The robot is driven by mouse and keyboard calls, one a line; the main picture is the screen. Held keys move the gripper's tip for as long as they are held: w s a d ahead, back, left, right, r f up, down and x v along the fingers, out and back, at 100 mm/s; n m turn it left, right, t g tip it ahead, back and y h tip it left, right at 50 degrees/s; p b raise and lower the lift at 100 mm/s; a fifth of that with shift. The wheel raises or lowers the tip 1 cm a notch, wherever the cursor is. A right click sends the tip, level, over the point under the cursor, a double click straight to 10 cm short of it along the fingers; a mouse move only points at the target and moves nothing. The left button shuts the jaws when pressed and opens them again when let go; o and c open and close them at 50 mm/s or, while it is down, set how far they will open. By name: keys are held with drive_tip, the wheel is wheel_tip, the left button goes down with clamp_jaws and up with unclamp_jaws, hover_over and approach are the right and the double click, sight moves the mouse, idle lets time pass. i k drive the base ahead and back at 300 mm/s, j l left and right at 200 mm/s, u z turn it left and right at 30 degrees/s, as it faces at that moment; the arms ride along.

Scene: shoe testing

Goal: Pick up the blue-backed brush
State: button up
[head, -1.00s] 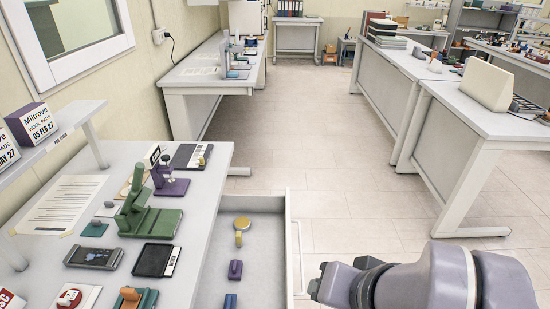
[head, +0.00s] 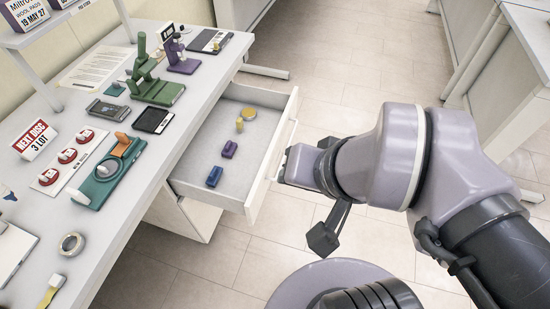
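A small blue block-shaped piece (head: 214,176), which looks like the blue-backed brush, lies in the open drawer near its front left. A purple piece (head: 229,149) of similar shape lies just behind it, apart from it. Its bristles cannot be made out. My gripper (head: 300,166) is at the end of my arm, to the right of the drawer front and apart from the blue piece. Its fingers are not clear from this angle, so I cannot tell whether they are open or shut. Nothing is visibly held.
The pulled-out drawer (head: 262,186) has raised walls and also holds a round yellow-topped piece (head: 248,113). The bench (head: 128,222) at left carries a green press (head: 157,91), a teal-and-orange fixture (head: 108,175) and a tape roll (head: 72,244). Open floor lies right of the drawer.

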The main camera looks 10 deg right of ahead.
sight(215, 173)
drive_tip(key=u, duration=3.35)
drive_tip(key=z, duration=2.65)
drive_tip(key=i+l+u, duration=0.15)
drive_tip(key=i+l, duration=0.6)
drive_tip(key=l, duration=0.15)
